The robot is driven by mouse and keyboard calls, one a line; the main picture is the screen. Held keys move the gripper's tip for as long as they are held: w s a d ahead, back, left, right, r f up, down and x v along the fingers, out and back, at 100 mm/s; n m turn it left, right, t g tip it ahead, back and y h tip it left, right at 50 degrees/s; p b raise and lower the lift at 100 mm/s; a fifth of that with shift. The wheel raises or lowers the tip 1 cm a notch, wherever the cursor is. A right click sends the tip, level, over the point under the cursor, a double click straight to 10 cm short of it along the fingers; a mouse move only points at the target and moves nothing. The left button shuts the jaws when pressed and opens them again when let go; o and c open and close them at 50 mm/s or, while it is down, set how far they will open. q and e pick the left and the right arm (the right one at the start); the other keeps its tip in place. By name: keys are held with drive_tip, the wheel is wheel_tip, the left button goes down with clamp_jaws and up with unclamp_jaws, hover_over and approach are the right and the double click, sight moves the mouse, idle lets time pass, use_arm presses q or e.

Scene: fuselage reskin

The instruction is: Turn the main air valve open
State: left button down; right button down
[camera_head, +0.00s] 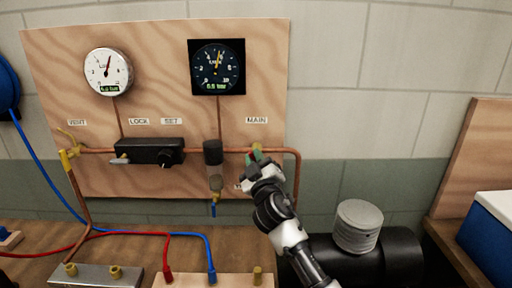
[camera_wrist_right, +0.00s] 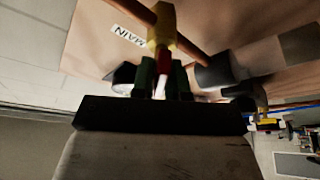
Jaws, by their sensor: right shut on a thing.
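The main air valve is a brass fitting (camera_wrist_right: 162,24) on the copper pipe, below the MAIN label (camera_head: 257,120) on the wooden panel. Its red lever (camera_wrist_right: 164,60) shows between the green fingertips of my right gripper (camera_wrist_right: 162,80) in the right wrist view. My right gripper (camera_head: 254,158) is shut on the lever. In the head view the gripper hides most of the valve, so the lever's exact angle is hard to tell. My left gripper is not in view.
Two gauges, one white (camera_head: 109,72) and one black (camera_head: 217,67), hang above. A black regulator block (camera_head: 150,151) and a filter bowl (camera_head: 213,165) sit left of the valve. Red and blue hoses (camera_head: 190,235) cross the bench. A dark tank (camera_head: 390,255) stands lower right.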

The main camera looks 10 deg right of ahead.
drive_tip(key=n+g+y+p, duration=0.1)
drive_tip(key=n+p, duration=0.4)
drive_tip(key=p, duration=0.1)
drive_tip(key=n+g+y+p, duration=0.1)
drive_tip(key=n+g+p, duration=0.1)
drive_tip(key=n+p, duration=0.3)
drive_tip(key=shift+a+p, duration=0.1)
drive_tip(key=shift+p, duration=0.45)
drive_tip(key=shift+f+n+g+p, duration=0.3)
drive_tip(key=shift+n+g+p, duration=0.2)
drive_tip(key=shift+n+p, duration=0.55)
drive_tip(key=c, duration=1.2)
unclamp_jaws()
drive_tip(key=s+d+b, duration=0.2)
drive_tip(key=s, duration=0.8)
drive_tip(key=shift+s, duration=0.3)
